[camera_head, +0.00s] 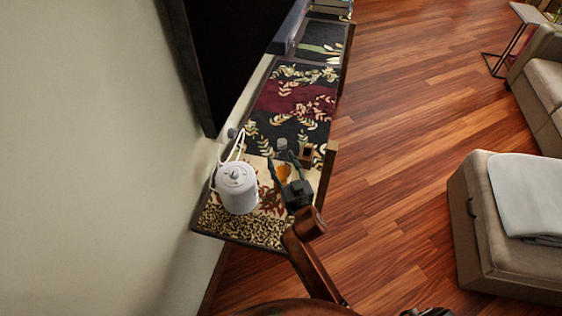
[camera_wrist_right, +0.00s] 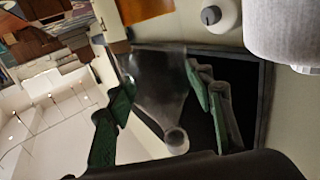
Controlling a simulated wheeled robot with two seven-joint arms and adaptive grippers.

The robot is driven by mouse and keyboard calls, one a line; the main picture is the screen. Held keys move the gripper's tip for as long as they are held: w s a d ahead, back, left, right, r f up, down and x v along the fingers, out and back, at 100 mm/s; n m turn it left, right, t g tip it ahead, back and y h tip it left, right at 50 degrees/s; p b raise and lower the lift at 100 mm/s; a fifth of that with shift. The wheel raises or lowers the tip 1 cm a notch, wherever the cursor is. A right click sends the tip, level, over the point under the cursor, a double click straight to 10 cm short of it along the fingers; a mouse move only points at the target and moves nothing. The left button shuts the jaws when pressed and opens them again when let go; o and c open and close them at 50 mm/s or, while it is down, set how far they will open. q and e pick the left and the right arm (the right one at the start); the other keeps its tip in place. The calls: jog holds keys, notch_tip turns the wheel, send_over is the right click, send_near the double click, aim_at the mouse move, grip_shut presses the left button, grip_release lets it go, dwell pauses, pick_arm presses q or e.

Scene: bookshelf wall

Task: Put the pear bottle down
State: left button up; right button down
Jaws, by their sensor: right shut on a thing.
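The pear bottle (camera_wrist_right: 160,85) is a clear bottle with a grey round cap, seen between the two green-padded fingers in the right wrist view. My right gripper (camera_wrist_right: 165,100) is shut on it. In the head view, my right gripper (camera_head: 287,170) is over the near end of the long narrow cabinet (camera_head: 215,232). There the bottle (camera_head: 283,173) shows as an orange patch between the dark fingers, with the rest largely hidden. I cannot tell whether its base touches the cabinet top.
A white lidded pot (camera_head: 237,190) stands close to the left of the right gripper. A small brown wooden object (camera_head: 306,155) is just beyond it, to the right. A dark screen (camera_head: 230,50) hangs on the wall. Patterned runners (camera_head: 295,98) cover the cabinet further back.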

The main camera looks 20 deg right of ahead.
jog(key=shift+r, duration=0.15)
jog(key=c, duration=1.4)
grip_release()
jog(key=shift+f, duration=0.25)
jog(key=o, duration=0.5)
jog(key=shift+c, duration=0.2)
jog(key=shift+r, duration=0.25)
jog(key=shift+s+f, duration=0.1)
jog(key=shift+s, duration=0.25)
jog(key=s+p, duration=0.1)
jog(key=s, duration=1)
jog(key=shift+s+p, duration=0.15)
jog(key=shift+p, duration=0.2)
